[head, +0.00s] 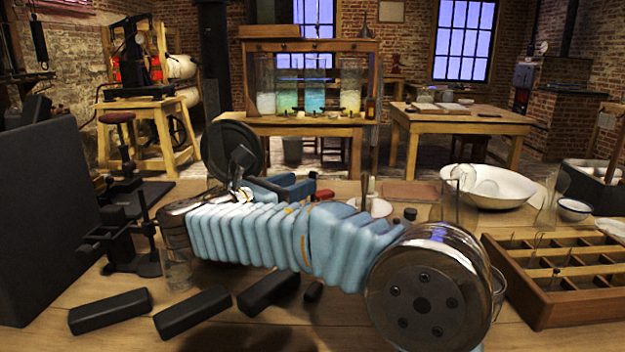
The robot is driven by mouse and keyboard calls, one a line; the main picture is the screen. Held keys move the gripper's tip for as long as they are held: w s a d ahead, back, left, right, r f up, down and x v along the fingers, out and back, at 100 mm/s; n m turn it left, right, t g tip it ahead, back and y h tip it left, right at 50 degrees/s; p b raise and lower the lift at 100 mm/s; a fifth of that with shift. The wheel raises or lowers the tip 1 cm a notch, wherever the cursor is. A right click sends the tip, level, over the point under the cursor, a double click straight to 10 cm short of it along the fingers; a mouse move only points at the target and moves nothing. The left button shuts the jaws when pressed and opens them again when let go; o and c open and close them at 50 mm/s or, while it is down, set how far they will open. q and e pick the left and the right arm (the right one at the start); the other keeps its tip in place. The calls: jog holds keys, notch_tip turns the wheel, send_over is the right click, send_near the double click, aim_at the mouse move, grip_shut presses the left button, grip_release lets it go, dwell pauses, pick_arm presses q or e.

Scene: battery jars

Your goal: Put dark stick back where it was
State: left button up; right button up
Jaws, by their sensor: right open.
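Three dark sticks lie on the wooden table at the front left: a left one (110,311), a middle one (192,313) and a right one (268,292). They lie apart, roughly parallel and slanted. A short dark piece (313,291) lies beside the right one. I cannot tell which stick the task means. My right arm in its pale blue sleeve crosses the table from lower right to left. My right gripper (242,164) shows small and partly covered beyond the sleeve, open; I see no stick in it. My left gripper is out of view.
A tall dark panel (55,215) and a black stand (130,245) are at the left, near a glass jar (177,268). A compartmented wooden tray (560,275) is at the right, with a white basin (497,190) behind. Bare tabletop shows in front.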

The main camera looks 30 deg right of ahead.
jog(key=v, duration=0.4)
jog(key=shift+s+a, duration=0.15)
jog(key=shift+a, duration=0.25)
dwell(0.9)
